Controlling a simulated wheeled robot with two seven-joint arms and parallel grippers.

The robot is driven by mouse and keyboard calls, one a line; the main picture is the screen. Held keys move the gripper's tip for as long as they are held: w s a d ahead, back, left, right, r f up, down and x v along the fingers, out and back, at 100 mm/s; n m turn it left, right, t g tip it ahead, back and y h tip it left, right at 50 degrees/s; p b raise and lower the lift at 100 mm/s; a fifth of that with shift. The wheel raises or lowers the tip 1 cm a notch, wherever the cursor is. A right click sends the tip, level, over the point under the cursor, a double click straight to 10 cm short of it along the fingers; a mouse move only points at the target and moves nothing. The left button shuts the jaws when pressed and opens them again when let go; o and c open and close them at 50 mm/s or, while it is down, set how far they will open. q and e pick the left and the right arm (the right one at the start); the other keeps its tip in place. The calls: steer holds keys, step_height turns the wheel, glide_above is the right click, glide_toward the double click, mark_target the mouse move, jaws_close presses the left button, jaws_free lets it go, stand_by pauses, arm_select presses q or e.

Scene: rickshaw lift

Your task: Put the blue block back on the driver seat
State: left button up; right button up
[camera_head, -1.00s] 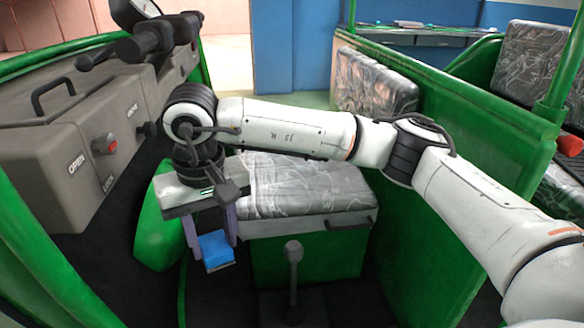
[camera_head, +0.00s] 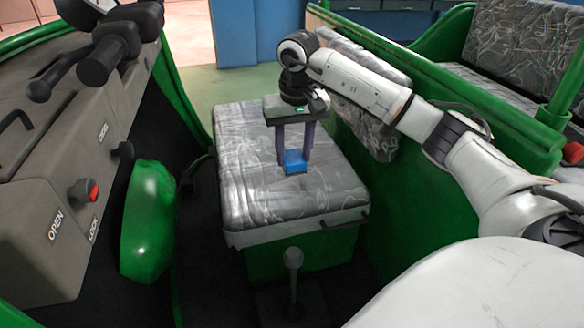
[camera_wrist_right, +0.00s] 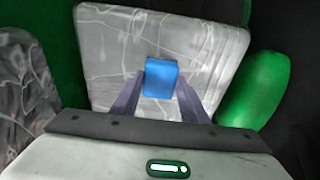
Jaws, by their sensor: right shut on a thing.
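The blue block (camera_head: 294,161) is between the fingertips of my right gripper (camera_head: 293,155), which is shut on it. In the head view the block is over the middle of the driver seat (camera_head: 245,190), a grey patterned cushion on a green base. I cannot tell whether the block touches the cushion or hangs just above it. In the right wrist view the block (camera_wrist_right: 161,78) shows between the two purple fingers, with the seat cushion (camera_wrist_right: 110,50) behind it. My left gripper is not in view.
A grey dashboard with a red knob (camera_head: 84,191) stands on the left. A lever (camera_head: 293,260) rises in front of the seat. A green partition (camera_head: 450,110) with a backrest (camera_head: 365,60) is on the right. A green rounded part (camera_head: 148,220) is left of the seat.

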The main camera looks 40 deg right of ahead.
mark_target(293, 158)
steer(key=shift+f+b, duration=0.35)
steer(key=shift+f, duration=1.9)
steer(key=shift+f, duration=0.2)
steer(key=o, duration=1.2)
steer(key=shift+c, duration=0.2)
steer(key=r, duration=0.4)
steer(key=s+r+p, duration=0.1)
steer(key=r, duration=0.3)
steer(key=r+p, duration=0.1)
steer(key=r, duration=0.3)
steer(key=shift+s+a+r, duration=0.15)
steer(key=shift+a, duration=0.25)
